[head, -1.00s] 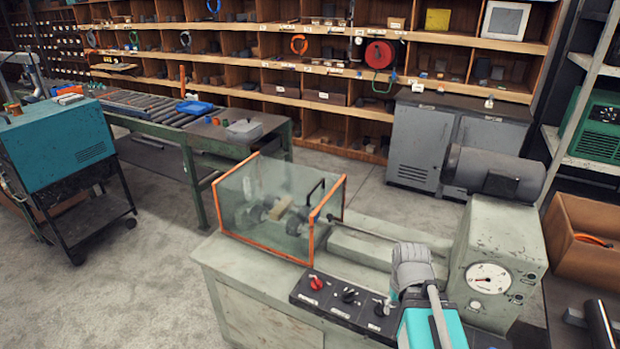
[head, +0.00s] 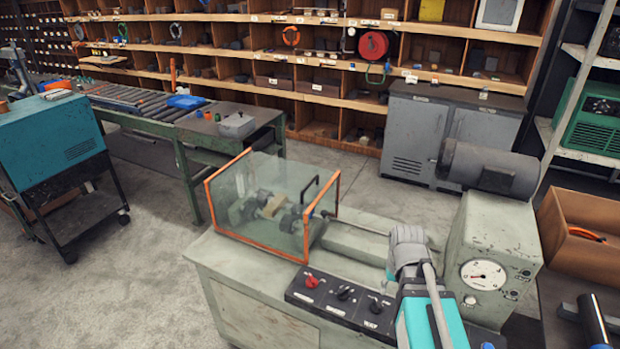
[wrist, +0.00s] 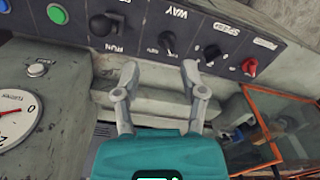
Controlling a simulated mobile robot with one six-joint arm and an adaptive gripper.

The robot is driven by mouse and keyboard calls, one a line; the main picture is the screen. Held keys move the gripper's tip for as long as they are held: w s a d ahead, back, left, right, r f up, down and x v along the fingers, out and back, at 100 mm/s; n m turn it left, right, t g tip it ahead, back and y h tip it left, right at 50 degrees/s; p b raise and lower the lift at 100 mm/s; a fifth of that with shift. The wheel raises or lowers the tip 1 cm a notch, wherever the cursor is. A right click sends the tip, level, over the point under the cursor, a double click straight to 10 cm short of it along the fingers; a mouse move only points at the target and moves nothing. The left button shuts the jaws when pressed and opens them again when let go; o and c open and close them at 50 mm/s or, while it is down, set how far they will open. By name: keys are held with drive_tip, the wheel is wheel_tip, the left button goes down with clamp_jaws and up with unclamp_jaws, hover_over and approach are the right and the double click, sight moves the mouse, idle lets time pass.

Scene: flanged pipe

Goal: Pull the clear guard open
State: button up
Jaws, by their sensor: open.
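The clear guard (head: 262,221) is a transparent box with orange edges over the left part of the machine bed. Its black handle (head: 311,189) stands at the right end. Grey machine parts and a tan block (head: 272,206) show through the panels. In the wrist view the guard's orange frame (wrist: 262,132) is at the lower right. My gripper (wrist: 158,72) is open and empty in the wrist view, with its two fingers over the bed by the control panel. In the head view my arm is to the right of the guard, apart from it; the fingertips are hidden there.
A control panel (head: 338,302) with several knobs runs along the machine's front. The gauge housing (head: 490,262) and a dark motor (head: 490,169) stand at the right. A thin rod (head: 360,226) runs from the guard toward the housing. A green bench (head: 190,140) is behind at left.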

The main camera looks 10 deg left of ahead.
drive_tip(key=w+a+r+m+p, duration=0.1)
drive_tip(key=w+a+r+p, duration=0.25)
drive_tip(key=w, duration=0.35)
drive_tip(key=w+a+r+p, duration=0.3)
drive_tip(key=w+r+p, duration=0.1)
drive_tip(key=w, duration=0.4)
drive_tip(key=w+a+r+m+p, duration=0.1)
drive_tip(key=w+a+r+p, duration=0.25)
drive_tip(key=w, duration=0.35)
wheel_tip(320, 180, up, 10)
drive_tip(key=m+y+p, duration=0.2)
drive_tip(key=p, duration=0.7)
hover_over(311, 182)
drive_tip(key=d, duration=0.3)
drive_tip(key=shift+s+a+f+t, duration=0.1)
drive_tip(key=shift+s+a+t, duration=0.2)
drive_tip(key=shift+s, duration=0.1)
drive_tip(key=shift+f, duration=0.1)
drive_tip(key=b+x, duration=1.3)
drive_tip(key=shift+f+b, duration=0.3)
drive_tip(key=shift+b, duration=0.1)
drive_tip(key=shift+c, duration=0.2)
clamp_jaws()
